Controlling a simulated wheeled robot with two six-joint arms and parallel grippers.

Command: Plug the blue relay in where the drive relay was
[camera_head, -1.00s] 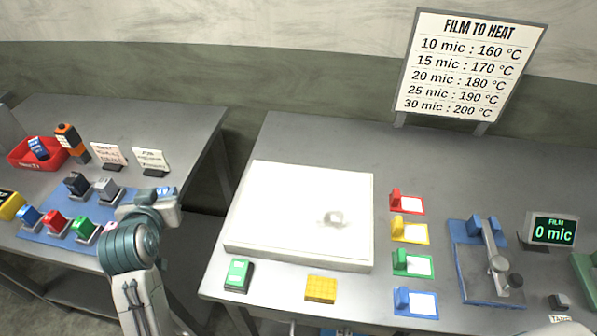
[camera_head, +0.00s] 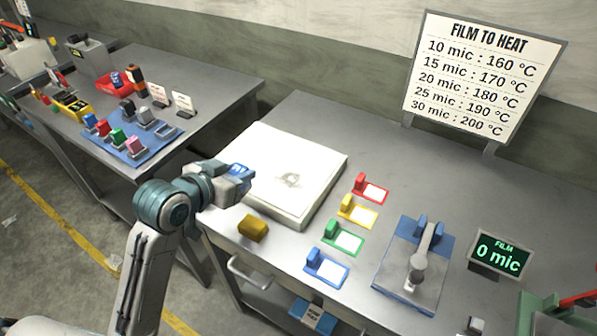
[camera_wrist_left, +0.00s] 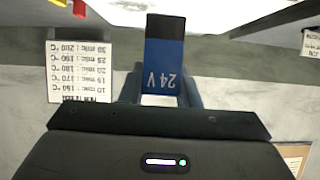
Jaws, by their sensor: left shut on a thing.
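My left gripper (camera_head: 240,172) is shut on a blue relay (camera_wrist_left: 163,68), which has a dark end and "24V" on its face in the left wrist view. In the head view the relay (camera_head: 238,170) shows as a small blue patch between the fingers, above the left edge of the white slab. On the left table a blue mat (camera_head: 128,152) carries several coloured blocks in grey bases. A base at the mat's right end (camera_head: 166,131) looks empty. I cannot tell which place was the drive relay's. My right gripper is not in view.
The white slab (camera_head: 320,165) lies on the near table, with a yellow block (camera_head: 253,228) in front. Coloured card holders (camera_head: 345,238) and a blue lever fixture (camera_head: 395,290) stand to the right. A red bin (camera_head: 113,86) stands behind the mat. A gap separates the tables.

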